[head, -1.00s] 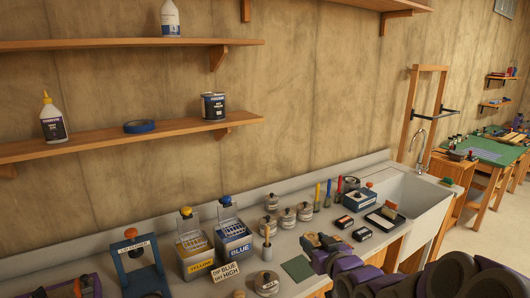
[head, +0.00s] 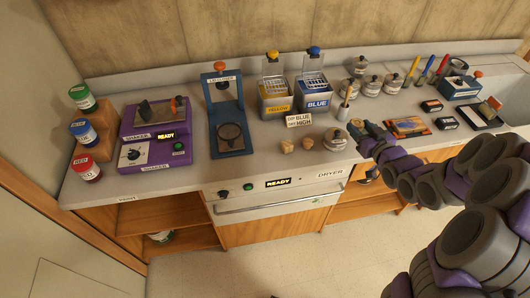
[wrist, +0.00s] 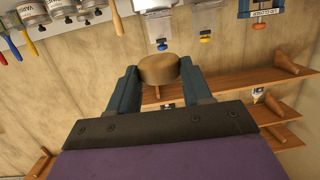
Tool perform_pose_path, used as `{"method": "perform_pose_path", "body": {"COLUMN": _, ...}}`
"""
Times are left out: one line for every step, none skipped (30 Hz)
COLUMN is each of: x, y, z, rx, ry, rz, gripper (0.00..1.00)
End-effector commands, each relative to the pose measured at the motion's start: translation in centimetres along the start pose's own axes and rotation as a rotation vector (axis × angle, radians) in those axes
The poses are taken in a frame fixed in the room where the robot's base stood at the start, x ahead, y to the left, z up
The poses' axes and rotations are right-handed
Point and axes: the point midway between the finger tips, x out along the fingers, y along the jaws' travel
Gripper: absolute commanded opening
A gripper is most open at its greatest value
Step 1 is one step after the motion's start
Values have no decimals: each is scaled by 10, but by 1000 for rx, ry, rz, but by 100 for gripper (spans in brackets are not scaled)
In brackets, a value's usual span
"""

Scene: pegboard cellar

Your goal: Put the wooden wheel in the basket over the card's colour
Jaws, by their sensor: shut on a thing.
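A tan wooden wheel (wrist: 158,69) is between the two teal fingers of my gripper (wrist: 156,80) in the wrist view. The gripper is shut on it. In the head view my gripper (head: 364,130) is over the counter, right of the tanks; the wheel cannot be made out there. The white card (head: 298,120) reads BLUE and HIGH. It stands in front of the yellow tank (head: 276,104) and the blue tank (head: 316,103). A wire basket with a yellow knob (head: 272,67) is above the yellow tank; another with a blue knob (head: 313,62) is above the blue tank.
Left on the counter (head: 262,166) are a blue press frame (head: 231,150), a purple shaker (head: 155,125) and paint jars (head: 83,133). Small wooden pieces (head: 287,146) and a lidded jar (head: 335,138) stand near the front. Several jars (head: 373,85) stand behind my gripper. A dryer (head: 277,196) is below.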

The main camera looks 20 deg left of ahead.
Motion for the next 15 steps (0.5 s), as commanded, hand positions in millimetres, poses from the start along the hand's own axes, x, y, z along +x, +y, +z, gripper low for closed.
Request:
{"method": "perform_pose_path", "body": {"x": 7, "y": -11, "z": 18, "rx": -5, "ry": -11, "rz": -41, "gripper": 21}}
{"method": "perform_pose_path", "body": {"x": 11, "y": -17, "z": 24, "rx": -9, "ry": -10, "rz": -65, "gripper": 21}}
{"method": "perform_pose_path", "body": {"x": 16, "y": -26, "z": 33, "rx": -16, "ry": -7, "rz": -98, "gripper": 21}}
{"method": "perform_pose_path", "body": {"x": 19, "y": -33, "z": 41, "rx": -22, "ry": -9, "rz": -123, "gripper": 21}}
{"method": "perform_pose_path", "body": {"x": 22, "y": -40, "z": 49, "rx": -26, "ry": -10, "rz": -148, "gripper": 21}}
{"method": "perform_pose_path", "body": {"x": 26, "y": -51, "z": 58, "rx": -34, "ry": -7, "rz": -184, "gripper": 21}}
{"method": "perform_pose_path", "body": {"x": 29, "y": -59, "z": 65, "rx": -41, "ry": -6, "rz": -212, "gripper": 21}}
{"method": "perform_pose_path", "body": {"x": 31, "y": -67, "z": 72, "rx": -45, "ry": -6, "rz": -237, "gripper": 21}}
{"method": "perform_pose_path", "body": {"x": 34, "y": -79, "z": 83, "rx": -52, "ry": -8, "rz": -274, "gripper": 21}}
{"method": "perform_pose_path", "body": {"x": 35, "y": -88, "z": 90, "rx": -57, "ry": -7, "rz": -301, "gripper": 21}}
{"method": "perform_pose_path", "body": {"x": 36, "y": -97, "z": 95, "rx": -62, "ry": -4, "rz": -326, "gripper": 21}}
{"method": "perform_pose_path", "body": {"x": 37, "y": -108, "z": 104, "rx": -69, "ry": -3, "rz": -358, "gripper": 21}}
{"method": "perform_pose_path", "body": {"x": 38, "y": -116, "z": 111, "rx": -74, "ry": -6, "rz": -382, "gripper": 21}}
{"method": "perform_pose_path", "body": {"x": 38, "y": -124, "z": 117, "rx": -78, "ry": -7, "rz": -404, "gripper": 21}}
{"method": "perform_pose_path", "body": {"x": 38, "y": -133, "z": 123, "rx": -83, "ry": -6, "rz": -429, "gripper": 21}}
